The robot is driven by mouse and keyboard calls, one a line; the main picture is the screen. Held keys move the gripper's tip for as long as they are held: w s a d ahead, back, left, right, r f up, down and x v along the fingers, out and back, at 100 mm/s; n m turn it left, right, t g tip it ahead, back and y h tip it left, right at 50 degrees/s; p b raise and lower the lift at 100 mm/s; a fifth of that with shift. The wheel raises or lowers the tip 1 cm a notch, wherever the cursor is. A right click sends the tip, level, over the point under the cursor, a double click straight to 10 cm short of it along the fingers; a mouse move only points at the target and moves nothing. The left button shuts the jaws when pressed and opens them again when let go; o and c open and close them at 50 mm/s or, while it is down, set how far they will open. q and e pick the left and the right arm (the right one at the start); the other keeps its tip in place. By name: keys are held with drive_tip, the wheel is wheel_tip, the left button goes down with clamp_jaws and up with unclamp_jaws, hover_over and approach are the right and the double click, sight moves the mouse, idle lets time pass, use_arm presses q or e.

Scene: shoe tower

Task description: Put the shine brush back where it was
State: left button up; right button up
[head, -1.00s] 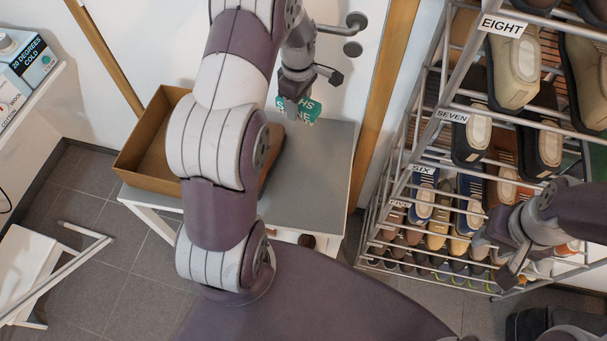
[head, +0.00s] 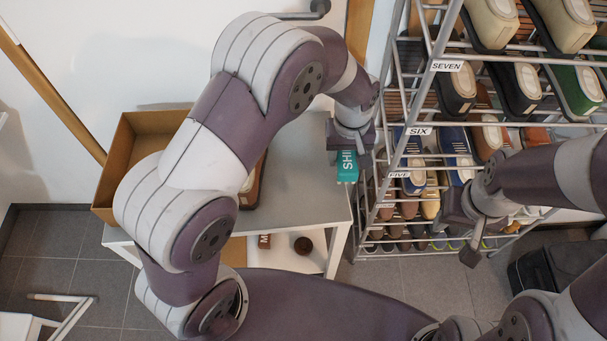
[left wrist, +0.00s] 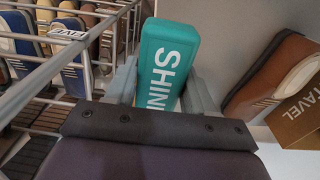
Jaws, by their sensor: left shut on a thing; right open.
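My right gripper (head: 462,228) is open and empty in front of the rack's lower tiers.
An open cardboard box (head: 122,160) and a brown shoe (head: 254,186) are on the table, partly hidden by my left arm. Below the tabletop are a brown round thing (head: 303,245) and a small item marked M (head: 264,241). Shoes fill the rack.

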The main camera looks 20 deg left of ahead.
use_arm(q)
drive_tip(key=a+f, duration=0.1)
drive_tip(key=a, duration=0.2)
drive_tip(key=a+f, duration=0.2)
drive_tip(key=a, duration=0.1)
drive_tip(key=a+f, duration=0.2)
drive_tip(key=shift+s+a, duration=0.15)
drive_tip(key=shift+a, duration=0.25)
drive_tip(key=shift+a+f, duration=0.1)
drive_tip(key=shift+f, duration=2.05)
drive_tip(key=shift+f, duration=0.15)
drive_tip(key=o, duration=1.1)
wheel_tip(320, 180, up, 12)
drive_tip(key=r, duration=0.1)
drive_tip(key=s+a+r+m, duration=0.1)
drive_tip(key=s+a+r, duration=0.1)
drive_tip(key=s, duration=0.5)
drive_tip(key=s+a+r+m+t, duration=0.1)
drive_tip(key=s+a+m, duration=0.1)
drive_tip(key=s, duration=0.4)
drive_tip(key=shift+s+a+r+p, duration=0.3)
drive_tip(key=shift+s+a+r, duration=0.1)
drive_tip(key=shift+a, duration=0.45)
